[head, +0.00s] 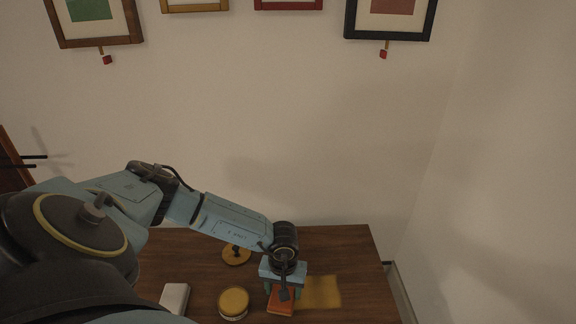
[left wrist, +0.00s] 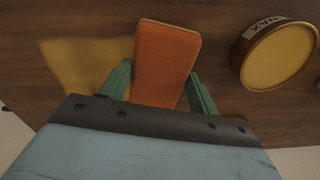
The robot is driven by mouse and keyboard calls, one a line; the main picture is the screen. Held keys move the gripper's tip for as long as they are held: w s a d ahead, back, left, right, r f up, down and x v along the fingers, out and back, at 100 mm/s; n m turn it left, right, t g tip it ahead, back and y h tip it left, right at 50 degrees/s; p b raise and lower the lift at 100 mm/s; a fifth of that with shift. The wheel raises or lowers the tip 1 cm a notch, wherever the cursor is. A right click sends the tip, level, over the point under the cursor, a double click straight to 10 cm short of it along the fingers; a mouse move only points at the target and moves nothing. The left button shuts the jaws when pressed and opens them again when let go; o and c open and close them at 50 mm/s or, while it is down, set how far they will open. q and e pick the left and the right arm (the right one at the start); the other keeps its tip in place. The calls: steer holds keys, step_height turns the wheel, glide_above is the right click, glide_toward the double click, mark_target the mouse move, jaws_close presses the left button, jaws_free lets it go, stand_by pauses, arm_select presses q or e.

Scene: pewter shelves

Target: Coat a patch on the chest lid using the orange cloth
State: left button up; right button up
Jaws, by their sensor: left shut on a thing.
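My left gripper (head: 283,289) is shut on the orange cloth (head: 281,304), a flat block-like pad; it also shows between the green fingers in the left wrist view (left wrist: 166,60). The pad is at the lid's surface; I cannot tell whether it touches. The chest lid (head: 350,260) is dark brown wood. A yellowish coated patch (head: 324,292) lies on it just right of the gripper, and shows at the left in the left wrist view (left wrist: 85,66). A round tin with yellow contents (head: 233,300) stands left of the gripper; its label shows in the left wrist view (left wrist: 265,27). My right gripper is not in view.
A white block (head: 174,297) lies at the lid's left front. A round wooden item with a dark knob (head: 236,255) sits farther back, near my left forearm. The wall stands behind the lid, with framed pictures (head: 390,18) above. The lid's right side is clear.

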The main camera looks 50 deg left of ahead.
mark_target(339, 294)
arm_select(q)
steer(key=shift+w+d+r+b, duration=0.1)
steer(key=shift+w+d+b, duration=0.35)
steer(key=shift+w+d, duration=1)
steer(key=shift+w+d+b, duration=0.45)
steer(key=shift+w+d, duration=0.1)
steer(key=shift+w, duration=0.25)
steer(key=shift+w+d+b, duration=0.4)
steer(key=shift+w+d, duration=0.15)
steer(key=shift+w, duration=0.25)
steer(key=shift+w+d+f+b, duration=0.2)
steer(key=shift+w+d+b, duration=1.5)
steer(key=shift+w+d, duration=0.5)
steer(key=shift+w, duration=0.45)
steer(key=shift+w+d+f+b, duration=0.1)
steer(key=shift+w+f+b, duration=0.05)
steer(key=shift+w+b, duration=0.15)
steer(key=shift+s, duration=0.1)
steer(key=r+p, duration=0.2)
steer(key=r, duration=0.1)
steer(key=shift+d+r, duration=0.2)
steer(key=shift+a+r+p, duration=0.1)
steer(key=shift+r+p, duration=1.15)
steer(key=shift+r, duration=0.35)
